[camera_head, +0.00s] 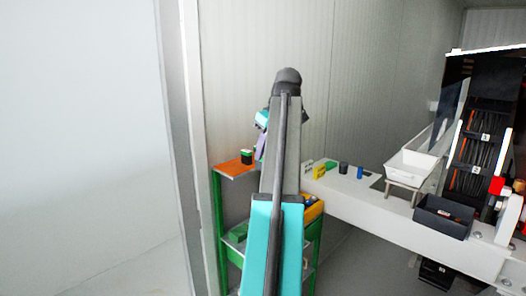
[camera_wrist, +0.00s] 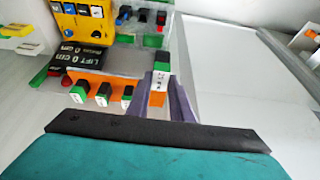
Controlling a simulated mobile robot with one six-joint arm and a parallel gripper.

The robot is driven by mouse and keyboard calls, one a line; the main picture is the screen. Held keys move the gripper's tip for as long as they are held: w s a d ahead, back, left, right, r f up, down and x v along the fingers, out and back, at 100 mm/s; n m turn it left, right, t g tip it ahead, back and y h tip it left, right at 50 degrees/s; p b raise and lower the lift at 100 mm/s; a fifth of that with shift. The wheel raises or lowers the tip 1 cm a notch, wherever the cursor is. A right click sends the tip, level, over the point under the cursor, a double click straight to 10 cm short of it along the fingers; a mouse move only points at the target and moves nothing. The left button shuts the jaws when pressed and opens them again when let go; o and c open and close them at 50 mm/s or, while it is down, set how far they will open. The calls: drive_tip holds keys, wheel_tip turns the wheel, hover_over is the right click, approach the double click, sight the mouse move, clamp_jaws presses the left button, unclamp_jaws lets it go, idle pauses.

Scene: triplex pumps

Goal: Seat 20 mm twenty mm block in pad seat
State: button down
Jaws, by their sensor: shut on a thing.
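My gripper (camera_wrist: 160,98) has purple fingers and is shut on a small block (camera_wrist: 160,82). The block shows a green end, a white marked face and orange below. The fingers stand on either side of it. In the head view my gripper (camera_head: 261,143) hangs beside the orange-topped green stand, and the held block cannot be made out there. Several similar green, black and white blocks (camera_wrist: 102,96) stand on an orange surface (camera_wrist: 98,78) left of the held block. I cannot tell which feature is the pad seat.
The green stand (camera_head: 217,205) carries an orange top (camera_head: 231,169) with a dark block (camera_head: 247,157). A white beam (camera_head: 375,205) to the right bears yellow, black and blue parts, a white tray (camera_head: 414,160) and a dark bin (camera_head: 442,218). A black label plate (camera_wrist: 80,60) lies beyond the blocks.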

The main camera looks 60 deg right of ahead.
idle(0.4)
drive_tip(key=w+a+f+b, duration=0.1)
drive_tip(key=w+a+f, duration=0.4)
drive_tip(key=w+a, duration=0.4)
drive_tip(key=w+a+f+n+b, duration=0.1)
drive_tip(key=w+a+f, duration=0.4)
drive_tip(key=w+a, duration=0.4)
drive_tip(key=w+a+f+b, duration=0.1)
drive_tip(key=w+a+f, duration=0.4)
drive_tip(key=w+a, duration=0.4)
drive_tip(key=w+a+f+n, duration=0.1)
drive_tip(key=a+f, duration=0.3)
drive_tip(key=a, duration=0.8)
drive_tip(key=w+a+f+y+b, duration=0.1)
drive_tip(key=a+f, duration=0.4)
drive_tip(key=a, duration=0.7)
drive_tip(key=w+a+f+n+b, duration=0.1)
drive_tip(key=w+a+f, duration=0.2)
drive_tip(key=a, duration=0.9)
drive_tip(key=shift+w+a+f+n, duration=0.2)
drive_tip(key=shift+w+f+n, duration=0.1)
drive_tip(key=shift+f, duration=0.4)
